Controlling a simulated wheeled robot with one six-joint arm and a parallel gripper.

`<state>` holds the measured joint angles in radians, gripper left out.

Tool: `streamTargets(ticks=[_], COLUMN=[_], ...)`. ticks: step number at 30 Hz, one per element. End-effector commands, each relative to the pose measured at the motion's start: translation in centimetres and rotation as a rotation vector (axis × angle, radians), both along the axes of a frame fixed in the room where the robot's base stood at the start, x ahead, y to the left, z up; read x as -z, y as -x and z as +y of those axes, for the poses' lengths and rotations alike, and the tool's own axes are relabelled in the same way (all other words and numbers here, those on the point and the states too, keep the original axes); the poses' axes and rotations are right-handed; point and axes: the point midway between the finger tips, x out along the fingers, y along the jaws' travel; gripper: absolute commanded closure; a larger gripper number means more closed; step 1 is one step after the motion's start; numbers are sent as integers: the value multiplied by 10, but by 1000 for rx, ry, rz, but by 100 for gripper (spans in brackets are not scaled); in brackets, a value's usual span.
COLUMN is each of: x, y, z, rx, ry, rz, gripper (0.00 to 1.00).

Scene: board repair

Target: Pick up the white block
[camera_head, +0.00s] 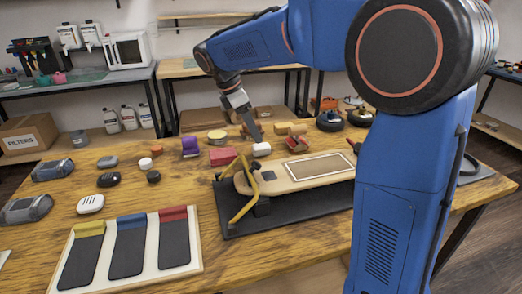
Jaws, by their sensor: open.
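A small white block (261,150) with rounded edges sits on the wooden table, just behind the skateboard-like board (315,166). My gripper (252,132) points down just above and slightly left of the white block. It is open, with nothing seen between its fingers. Whether a finger touches the block is too small to tell.
A red block (222,156), a purple block (190,147) and tan and red blocks (290,129) stand close by. A yellow bracket (243,190) rises at the board's left end on a black mat (290,215). A tool tray (195,245) lies front left.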

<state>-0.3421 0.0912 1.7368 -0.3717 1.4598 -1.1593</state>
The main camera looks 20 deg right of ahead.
Motion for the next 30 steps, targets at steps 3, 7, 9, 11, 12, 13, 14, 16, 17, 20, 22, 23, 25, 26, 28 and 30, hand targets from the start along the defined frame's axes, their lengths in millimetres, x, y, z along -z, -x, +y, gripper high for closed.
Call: streamTargets(ticks=[3,7,9,11,12,13,14,16,17,20,22,23,25,26,28,30], x=[10,15,21,29,34,38,42,50,53,59,61,61,61,61,61,61], y=[0,0,-1,-2,-3,-4,-4,-4,-4,-4,-4,-4,-4,-4,-4,-4], z=[-4,-6,-8,-10,-12,-13,-15,-18,-19,-22,-22,-23,-22,-22,-22,-22], rx=[0,0,0,0,0,1,1,1,1,0,0,-1,-1,0,0,-1], ry=[0,0,1,0,1,0,0,0,0,0,0,0,0,-1,0,0], rz=[1,1,2,2,3,2,2,2,2,1,1,1,0,0,0,0], gripper=[47,47,47,47,47,47,47,47,47,47,47,47,47,47,47,64])
